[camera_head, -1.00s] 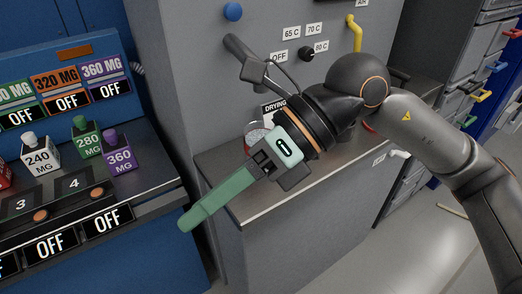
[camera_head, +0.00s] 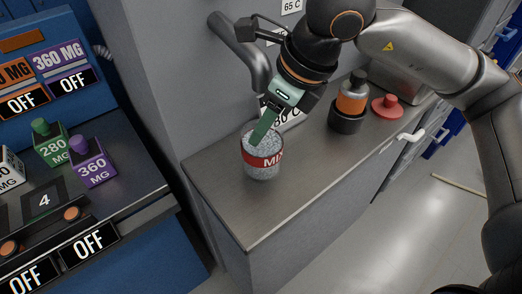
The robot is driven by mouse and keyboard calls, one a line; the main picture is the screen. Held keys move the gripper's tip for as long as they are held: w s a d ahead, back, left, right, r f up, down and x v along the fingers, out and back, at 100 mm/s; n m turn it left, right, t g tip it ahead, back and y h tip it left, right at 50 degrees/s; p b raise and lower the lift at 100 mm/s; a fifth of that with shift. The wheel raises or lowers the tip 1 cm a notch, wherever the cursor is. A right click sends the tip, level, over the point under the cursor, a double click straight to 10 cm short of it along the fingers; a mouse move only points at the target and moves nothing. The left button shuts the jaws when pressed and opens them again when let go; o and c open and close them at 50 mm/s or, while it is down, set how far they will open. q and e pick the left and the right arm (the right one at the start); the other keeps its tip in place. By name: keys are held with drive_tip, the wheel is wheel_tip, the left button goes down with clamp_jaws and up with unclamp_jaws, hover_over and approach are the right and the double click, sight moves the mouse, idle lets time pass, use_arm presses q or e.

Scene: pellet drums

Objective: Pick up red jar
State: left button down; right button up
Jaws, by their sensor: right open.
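A jar with a red band (camera_head: 263,164) and speckled grey contents stands upright on the grey metal counter. White letters starting "MI" show on its band. My right gripper (camera_head: 263,133) comes down from above, with its green finger over the jar's top and partly in front of it. Only one finger shows clearly; whether it touches the jar I cannot tell. The gripper is open, and the jar still rests on the counter. My left gripper is not in view.
A bottle with an orange band (camera_head: 350,103) in a dark holder and a red knobbed piece (camera_head: 386,106) stand farther right on the counter (camera_head: 222,196). A grey pipe (camera_head: 240,50) rises behind the jar. A blue bench with a purple block (camera_head: 90,165) is at left.

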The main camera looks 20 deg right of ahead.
sight(253, 148)
drive_tip(key=x, duration=0.3)
drive_tip(key=p+x, duration=0.1)
drive_tip(key=x, duration=0.3)
drive_tip(key=shift+d+f, duration=0.15)
drive_tip(key=shift+f, duration=0.3)
drive_tip(key=shift+c, duration=0.2)
clamp_jaws()
drive_tip(key=shift+r, duration=0.1)
idle(0.6)
